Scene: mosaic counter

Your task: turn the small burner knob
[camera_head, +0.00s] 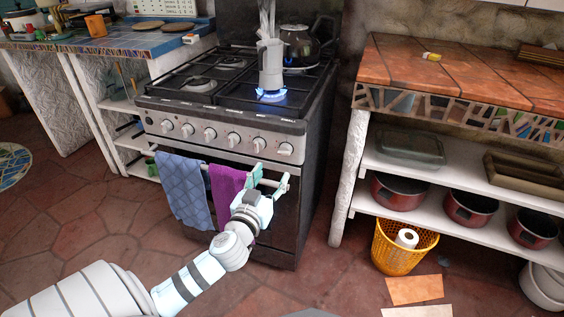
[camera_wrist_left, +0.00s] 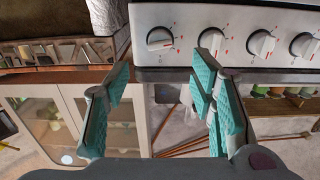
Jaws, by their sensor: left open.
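The stove's front panel (camera_head: 220,138) carries a row of several silver knobs. The rightmost knob (camera_head: 285,149) is nearest my left gripper (camera_head: 270,179), which is open in front of the oven door, below the panel. In the left wrist view the open fingers (camera_wrist_left: 160,105) have nothing between them. One knob (camera_wrist_left: 160,40) lies beyond the fingertips with its grip bar nearly level; the other knobs have tilted bars. No finger visibly touches a knob. Which knob serves the small burner cannot be told. My right gripper is out of view.
A blue towel (camera_head: 184,190) and a purple towel (camera_head: 227,187) hang on the oven front beside my arm. A kettle (camera_head: 298,45) sits at the back right. A tiled counter (camera_head: 440,75) stands right of the stove, with a yellow basket (camera_head: 398,255) below.

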